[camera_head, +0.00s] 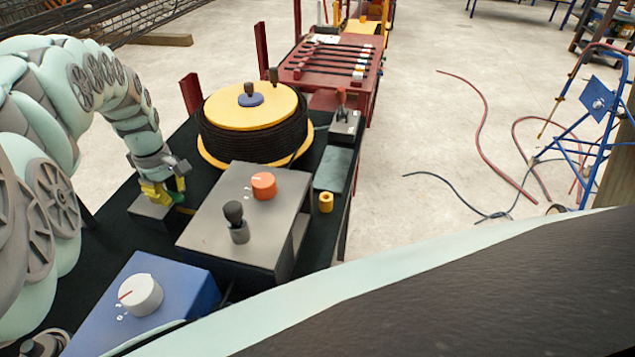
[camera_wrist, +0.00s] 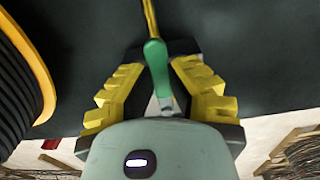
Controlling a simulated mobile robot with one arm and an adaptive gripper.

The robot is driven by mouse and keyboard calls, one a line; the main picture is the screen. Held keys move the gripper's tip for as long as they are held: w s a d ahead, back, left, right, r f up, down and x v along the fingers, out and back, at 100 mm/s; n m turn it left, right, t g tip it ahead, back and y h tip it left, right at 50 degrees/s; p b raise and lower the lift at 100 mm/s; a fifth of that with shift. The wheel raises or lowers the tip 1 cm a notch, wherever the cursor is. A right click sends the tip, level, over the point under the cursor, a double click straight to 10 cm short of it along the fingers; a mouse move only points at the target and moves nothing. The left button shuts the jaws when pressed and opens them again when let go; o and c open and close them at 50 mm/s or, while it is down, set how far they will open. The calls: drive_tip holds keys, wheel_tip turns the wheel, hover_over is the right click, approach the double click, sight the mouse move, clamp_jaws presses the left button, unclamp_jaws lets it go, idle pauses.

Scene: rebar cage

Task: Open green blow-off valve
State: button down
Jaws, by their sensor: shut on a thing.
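The green blow-off valve handle (camera_wrist: 157,68) shows in the wrist view between the two yellow ribbed fingers of my gripper (camera_wrist: 157,82). A thin yellow part (camera_wrist: 149,15) runs on from the handle to the top of that view. In the head view my gripper (camera_head: 163,192) is at the far left of the black table, left of the grey control box, with a bit of green (camera_head: 180,184) at its fingers. My gripper is shut on the green handle. The exact contact points and the valve body are hard to make out.
A grey box (camera_head: 215,205) with an orange knob (camera_head: 263,185) and a black lever (camera_head: 236,221) stands right of my gripper. A yellow-topped cable reel (camera_head: 250,108) stands behind. A blue box (camera_head: 175,284) with a white knob (camera_head: 141,294) is in front.

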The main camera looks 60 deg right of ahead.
drive_tip(key=shift+w+d+f+n, duration=0.1)
drive_tip(key=shift+d+n, duration=0.15)
drive_tip(key=shift+n, duration=0.15)
drive_tip(key=c, duration=0.9)
unclamp_jaws()
drive_tip(key=shift+r, duration=0.2)
